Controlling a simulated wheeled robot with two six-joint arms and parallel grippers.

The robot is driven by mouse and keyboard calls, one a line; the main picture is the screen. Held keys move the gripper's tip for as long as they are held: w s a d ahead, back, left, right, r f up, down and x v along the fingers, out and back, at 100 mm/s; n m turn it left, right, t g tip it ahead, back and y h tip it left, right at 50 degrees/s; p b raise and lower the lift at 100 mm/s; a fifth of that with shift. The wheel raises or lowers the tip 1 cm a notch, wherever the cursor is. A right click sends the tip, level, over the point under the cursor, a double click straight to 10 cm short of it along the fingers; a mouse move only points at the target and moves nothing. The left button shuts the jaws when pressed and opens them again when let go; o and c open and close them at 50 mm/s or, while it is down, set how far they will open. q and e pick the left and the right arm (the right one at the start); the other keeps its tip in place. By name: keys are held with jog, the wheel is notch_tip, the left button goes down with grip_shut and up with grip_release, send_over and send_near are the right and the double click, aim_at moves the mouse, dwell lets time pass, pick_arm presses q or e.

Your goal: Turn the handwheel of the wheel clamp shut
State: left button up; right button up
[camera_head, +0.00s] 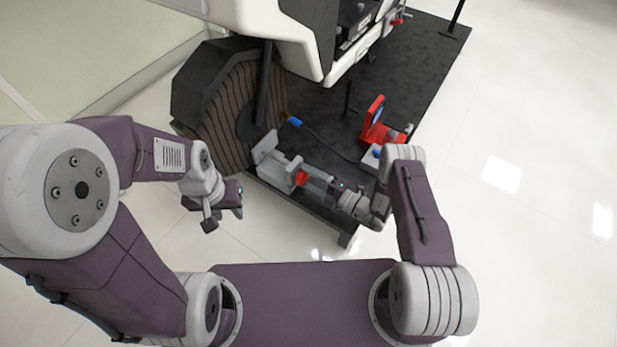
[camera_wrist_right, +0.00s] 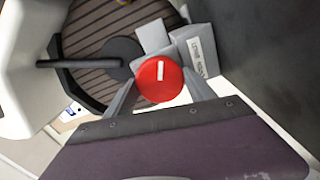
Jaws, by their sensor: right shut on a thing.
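The wheel clamp (camera_head: 266,149) is a grey block device beside the large brown ribbed wheel (camera_head: 222,115). Its red handwheel (camera_head: 302,178) faces my right arm. In the right wrist view the handwheel (camera_wrist_right: 160,79) is a round red disc with a short white bar, almost upright, and a labelled grey block (camera_wrist_right: 197,52) lies behind it. My right gripper (camera_wrist_right: 160,92) has one finger on each side of the handwheel and is shut on it. My left gripper (camera_head: 226,208) hangs empty to the left of the clamp, over the floor; its finger gap is not clear.
A dark platform (camera_head: 425,60) carries the white-bodied chassis (camera_head: 235,15). A red device (camera_head: 376,122) with a cable stands to the right of the clamp. A blue-handled item (camera_head: 293,121) lies by the wheel. The pale floor at the right is clear.

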jog(key=m, duration=1.3)
dwell(0.7)
jog(key=o, duration=1.4)
